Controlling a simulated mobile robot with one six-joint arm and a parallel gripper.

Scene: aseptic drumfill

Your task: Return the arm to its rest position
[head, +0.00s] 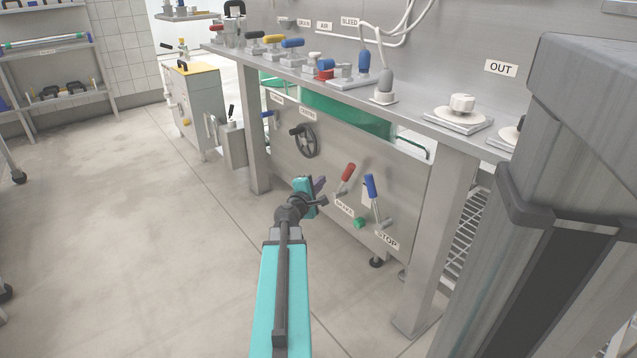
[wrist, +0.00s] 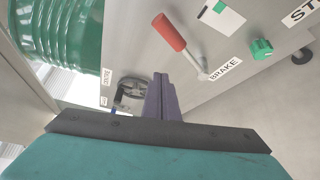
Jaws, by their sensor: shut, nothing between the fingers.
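My gripper (head: 320,184) is at the end of my teal arm, in front of the bench's lower panel. In the wrist view its dark purple fingers (wrist: 161,95) are together and empty. The red-handled brake lever (head: 347,172) is just to the right of the fingers in the head view. It also shows in the wrist view (wrist: 170,33), above the fingertips. The fingers look apart from the lever, though their distance to the panel is hard to tell. Behind and left of the gripper is the dark handwheel (head: 305,142), partly hidden by the fingers in the wrist view.
A blue-handled lever (head: 371,187) and green knob (head: 360,222) stick out from the panel near the gripper. A steel bench leg (head: 440,230) stands at the right. A green drum (wrist: 60,35) is behind the panel. Open floor (head: 130,240) lies to the left.

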